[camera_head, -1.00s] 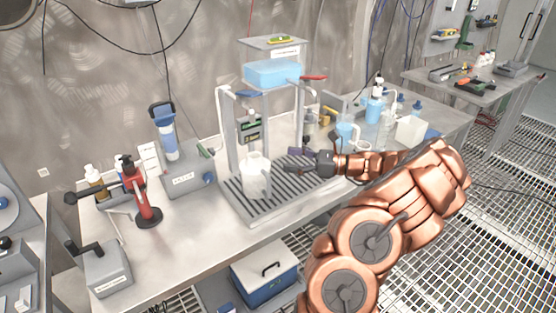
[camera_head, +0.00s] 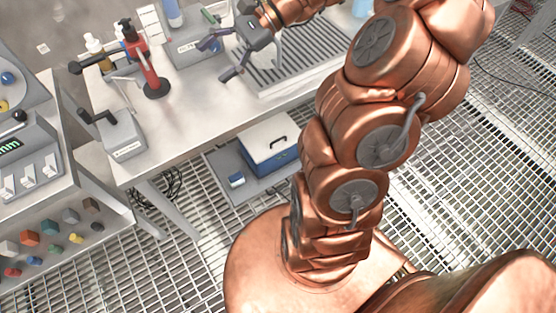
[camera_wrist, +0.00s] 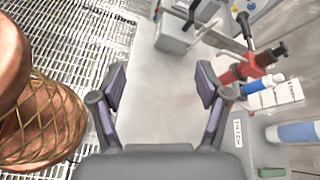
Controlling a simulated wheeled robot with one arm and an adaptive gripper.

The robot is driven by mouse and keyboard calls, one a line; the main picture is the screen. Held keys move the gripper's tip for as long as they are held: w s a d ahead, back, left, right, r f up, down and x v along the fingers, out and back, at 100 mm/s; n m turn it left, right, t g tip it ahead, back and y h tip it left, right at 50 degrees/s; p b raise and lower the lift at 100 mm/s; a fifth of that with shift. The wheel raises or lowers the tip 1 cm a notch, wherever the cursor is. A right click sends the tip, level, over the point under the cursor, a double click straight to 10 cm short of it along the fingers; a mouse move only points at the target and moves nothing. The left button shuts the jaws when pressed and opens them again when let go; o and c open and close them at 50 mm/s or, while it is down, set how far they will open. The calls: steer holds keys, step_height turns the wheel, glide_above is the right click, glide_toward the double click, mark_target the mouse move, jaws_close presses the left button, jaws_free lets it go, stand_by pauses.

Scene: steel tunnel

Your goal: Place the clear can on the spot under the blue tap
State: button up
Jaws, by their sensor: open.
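The clear can and the blue tap are out of view in both current frames. The slatted drain tray (camera_head: 305,58) shows at the top of the head view, cut off by the frame; its visible part is bare. My gripper (camera_head: 217,58) is open and empty, left of the tray, over the bench in front of a grey box. In the wrist view my gripper (camera_wrist: 160,82) has its two purple-padded fingers spread wide, with only bare bench top between them.
The red stand (camera_head: 145,62) and the grey lever box (camera_head: 117,135) are left of my gripper. The red stand also shows in the wrist view (camera_wrist: 250,66). A blue and white cooler (camera_head: 270,143) sits on a low shelf below. The bench front (camera_head: 190,115) is clear.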

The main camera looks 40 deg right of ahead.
steer(key=s+a+f+n+g+h, duration=0.2)
steer(key=s+a+n+g+h, duration=0.25)
steer(key=s+a+n, duration=0.55)
steer(key=s+d+f+n+h, duration=0.2)
steer(key=s+d+h, duration=0.1)
steer(key=s, duration=0.5)
steer(key=s+d+f+n+h, duration=0.2)
steer(key=s+d+h, duration=0.1)
steer(key=s+h, duration=0.2)
steer(key=shift+s+d+n, duration=0.3)
steer(key=shift+s+d, duration=0.05)
steer(key=shift+s, duration=1)
steer(key=shift+t+h, duration=0.25)
